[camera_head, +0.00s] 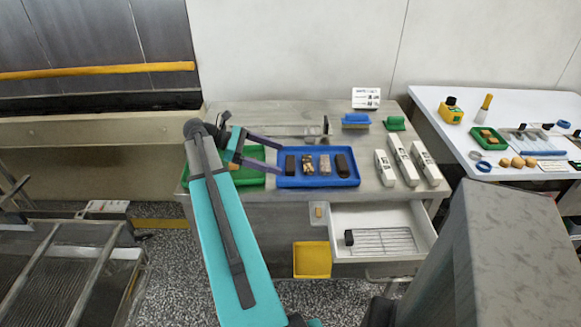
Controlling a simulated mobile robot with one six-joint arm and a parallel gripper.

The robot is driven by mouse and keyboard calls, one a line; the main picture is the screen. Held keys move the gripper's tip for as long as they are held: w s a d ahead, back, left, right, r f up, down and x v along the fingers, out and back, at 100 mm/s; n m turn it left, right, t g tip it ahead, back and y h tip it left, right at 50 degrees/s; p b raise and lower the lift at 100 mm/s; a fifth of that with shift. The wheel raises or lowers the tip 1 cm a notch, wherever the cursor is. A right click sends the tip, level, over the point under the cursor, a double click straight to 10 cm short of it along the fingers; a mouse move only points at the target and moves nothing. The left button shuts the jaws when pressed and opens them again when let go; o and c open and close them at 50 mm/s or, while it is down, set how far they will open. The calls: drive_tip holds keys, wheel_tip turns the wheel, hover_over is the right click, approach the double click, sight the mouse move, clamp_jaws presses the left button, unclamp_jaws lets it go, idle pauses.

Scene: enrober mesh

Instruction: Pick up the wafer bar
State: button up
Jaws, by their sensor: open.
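A blue tray (318,183) on the metal table holds a row of bars. From left to right they are a dark brown bar (290,165), a brown bar with pale flecks (308,164), a grey-brown bar (325,165) and a near-black bar (342,165). I cannot tell for sure which one is the wafer bar. My gripper (282,160) is open and points right, with its fingertips at the tray's left end, close to the dark brown bar. No bar is clearly held.
A green tray (250,177) lies partly behind my gripper. White cartons (403,163) stand right of the blue tray. An open drawer (372,214) below holds a wire rack and a dark bar (349,237). A yellow bin (312,260) is below the table. A white table (450,96) is at right.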

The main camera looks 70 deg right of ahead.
sight(294, 163)
drive_tip(key=shift+p+x, duration=0.3)
drive_tip(key=shift+x, duration=2.45)
drive_tip(key=c, duration=0.9)
